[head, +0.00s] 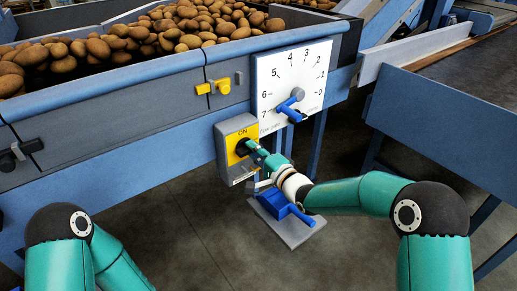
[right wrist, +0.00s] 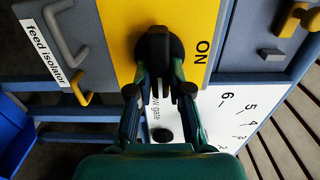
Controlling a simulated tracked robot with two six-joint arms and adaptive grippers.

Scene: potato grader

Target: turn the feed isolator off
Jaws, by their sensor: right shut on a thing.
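The feed isolator (head: 223,138) is a grey box with a yellow plate marked ON on the front of the blue machine. In the right wrist view its yellow plate (right wrist: 118,45) and the "feed isolator" label show. Its black knob (right wrist: 158,45) is in front of the plate, with its bar upright in that view. My right gripper (right wrist: 158,92) is shut on the knob, one finger on each side. In the head view my right gripper (head: 256,153) hides part of the knob. My left arm is at the lower left; its gripper is out of view.
A white numbered dial (head: 312,62) with a blue lever (head: 291,103) is just right of the isolator. A yellow latch (head: 213,87) is above it. A blue-handled part on a grey plate (head: 290,228) is below. Potatoes (head: 120,38) fill the hopper.

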